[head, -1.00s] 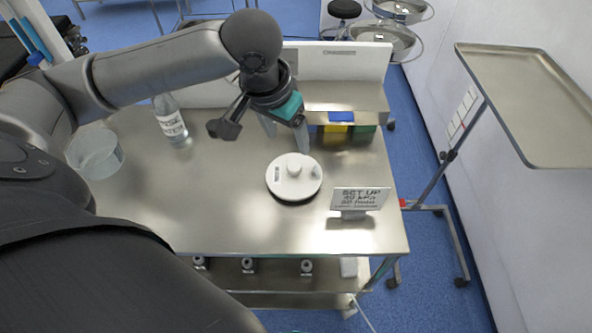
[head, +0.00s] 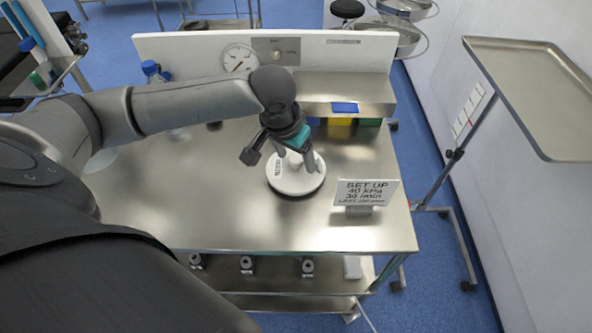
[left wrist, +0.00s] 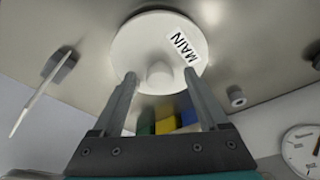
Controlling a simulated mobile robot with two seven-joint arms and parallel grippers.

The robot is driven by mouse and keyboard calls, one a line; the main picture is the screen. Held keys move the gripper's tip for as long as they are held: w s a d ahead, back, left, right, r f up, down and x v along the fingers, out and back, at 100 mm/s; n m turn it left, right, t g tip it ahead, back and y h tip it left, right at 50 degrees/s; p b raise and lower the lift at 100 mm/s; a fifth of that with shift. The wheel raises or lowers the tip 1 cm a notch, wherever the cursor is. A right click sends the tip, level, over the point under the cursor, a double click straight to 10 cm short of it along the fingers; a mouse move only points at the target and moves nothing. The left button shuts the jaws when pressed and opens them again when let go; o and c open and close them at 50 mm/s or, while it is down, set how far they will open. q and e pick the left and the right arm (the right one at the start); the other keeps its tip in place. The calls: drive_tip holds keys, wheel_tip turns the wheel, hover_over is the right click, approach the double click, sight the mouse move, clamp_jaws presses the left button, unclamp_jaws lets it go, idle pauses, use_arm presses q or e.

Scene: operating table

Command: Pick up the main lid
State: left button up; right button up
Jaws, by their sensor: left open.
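The main lid (head: 288,182) is a white round disc with a central knob, lying flat on the steel table. In the left wrist view the lid (left wrist: 135,42) carries a label reading MAIN, and its knob (left wrist: 160,73) shows between my fingers. My left gripper (head: 297,164) is over the lid in the head view and partly covers it. In the left wrist view my left gripper (left wrist: 165,82) is open, with a finger on each side of the knob. I cannot tell whether the fingers touch the lid. My right gripper is not in view.
A set-up sign (head: 366,192) stands right of the lid. Blue, yellow and green blocks (head: 340,130) sit under the back shelf (head: 345,88). A gauge (head: 238,58) is on the back panel. A tray stand (head: 545,90) is at right. The table front (head: 270,235) is clear.

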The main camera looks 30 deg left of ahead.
use_arm(q)
clamp_jaws()
idle(0.6)
drive_tip(key=shift+r, duration=0.1)
